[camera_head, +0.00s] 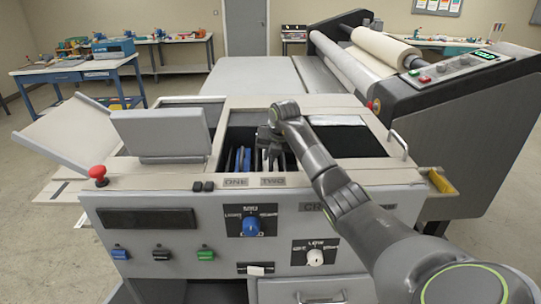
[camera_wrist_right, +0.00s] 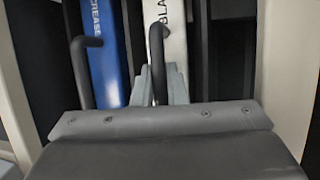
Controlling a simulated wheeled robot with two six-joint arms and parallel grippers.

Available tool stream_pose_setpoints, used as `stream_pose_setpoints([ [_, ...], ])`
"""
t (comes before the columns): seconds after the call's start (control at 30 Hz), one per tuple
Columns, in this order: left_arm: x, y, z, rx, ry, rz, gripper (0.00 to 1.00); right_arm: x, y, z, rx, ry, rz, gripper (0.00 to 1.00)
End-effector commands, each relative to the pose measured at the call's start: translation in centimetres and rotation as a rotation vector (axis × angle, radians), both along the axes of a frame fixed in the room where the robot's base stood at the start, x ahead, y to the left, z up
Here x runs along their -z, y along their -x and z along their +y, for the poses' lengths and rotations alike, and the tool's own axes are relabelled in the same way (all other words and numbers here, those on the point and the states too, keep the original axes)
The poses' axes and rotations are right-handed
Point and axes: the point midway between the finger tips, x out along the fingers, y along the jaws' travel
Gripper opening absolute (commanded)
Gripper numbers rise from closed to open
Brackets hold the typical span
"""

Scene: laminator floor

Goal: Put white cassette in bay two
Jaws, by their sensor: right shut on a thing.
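The white cassette (camera_wrist_right: 165,32), with dark lettering reading "BLA…" and a black hooked handle, stands upright in the wrist view. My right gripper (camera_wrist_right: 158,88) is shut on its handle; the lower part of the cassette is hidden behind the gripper. The blue cassette (camera_wrist_right: 103,45), lettered "…CREASE", stands close to its left with its own black handle free. In the head view my right gripper (camera_head: 270,138) reaches down into the open well above the label TWO (camera_head: 272,181). The blue cassette (camera_head: 243,158) is above the label ONE (camera_head: 236,182). My left gripper is not in view.
The raised grey lid (camera_head: 162,134) stands left of the well. The roller unit (camera_head: 440,95) rises at the right. The well's right part looks empty.

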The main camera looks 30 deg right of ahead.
Motion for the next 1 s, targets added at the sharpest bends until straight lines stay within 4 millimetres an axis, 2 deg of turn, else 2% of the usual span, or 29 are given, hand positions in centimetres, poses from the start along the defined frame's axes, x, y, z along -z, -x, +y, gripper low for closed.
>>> stream_pose_setpoints([
  [0.2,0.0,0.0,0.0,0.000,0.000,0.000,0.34,0.3,0.1,0.0,0.000,-0.002,0.005,0.00],
  [0.23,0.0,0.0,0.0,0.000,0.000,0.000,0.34,0.3,0.1,0.0,0.000,-0.002,0.005,0.16],
  [0.4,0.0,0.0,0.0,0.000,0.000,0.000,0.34,0.3,0.1,0.0,0.001,-0.001,0.005,0.38],
  [0.73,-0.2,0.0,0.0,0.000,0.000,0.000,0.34,0.1,0.1,0.0,0.000,-0.003,0.007,0.38],
  [0.87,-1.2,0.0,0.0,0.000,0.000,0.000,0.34,-1.4,0.1,0.0,0.000,-0.002,0.004,0.38],
  [1.0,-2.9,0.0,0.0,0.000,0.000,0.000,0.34,-4.0,0.1,0.0,0.000,-0.001,0.003,0.38],
])
